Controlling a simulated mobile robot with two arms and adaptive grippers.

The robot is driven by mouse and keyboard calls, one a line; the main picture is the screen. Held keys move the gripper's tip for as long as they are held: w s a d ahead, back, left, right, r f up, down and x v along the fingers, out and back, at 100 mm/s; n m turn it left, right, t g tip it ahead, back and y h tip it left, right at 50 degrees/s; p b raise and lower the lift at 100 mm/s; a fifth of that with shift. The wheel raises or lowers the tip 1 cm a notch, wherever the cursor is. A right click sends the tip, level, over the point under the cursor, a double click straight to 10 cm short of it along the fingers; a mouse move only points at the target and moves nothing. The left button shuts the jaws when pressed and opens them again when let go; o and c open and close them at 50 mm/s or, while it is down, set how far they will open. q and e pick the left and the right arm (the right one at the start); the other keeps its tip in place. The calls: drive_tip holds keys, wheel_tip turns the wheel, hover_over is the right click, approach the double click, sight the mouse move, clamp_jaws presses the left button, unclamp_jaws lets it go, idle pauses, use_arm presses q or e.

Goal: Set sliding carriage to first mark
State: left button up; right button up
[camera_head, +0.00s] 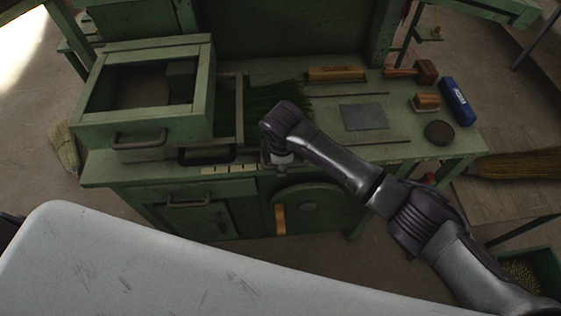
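The sliding carriage appears to be the green box-shaped frame (207,100) on the left of the green workbench (440,145), with an open top and a front handle (140,141). A black handle (207,156) sits low on its right front. A pale strip with dark marks (228,169) runs along the bench's front edge, right below that handle. My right arm reaches in from the right, and its gripper (280,160) is at the bench's front edge, just right of the strip. My wrist hides most of its fingers, so its opening and any contact are unclear. My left gripper is not in view.
Dark green bristles (275,97) lie right of the carriage. A wooden brush block (337,73), a mallet (412,71), a blue box (454,101), a dark round disc (438,133) and a grey plate (364,117) rest on the bench. A straw broom (520,166) lies right.

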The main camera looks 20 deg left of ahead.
wheel_tip(320, 180, up, 11)
drive_tip(key=s, duration=0.2)
drive_tip(key=shift+d, duration=0.35)
drive_tip(key=shift+s+f, duration=0.1)
drive_tip(key=shift+f, duration=0.05)
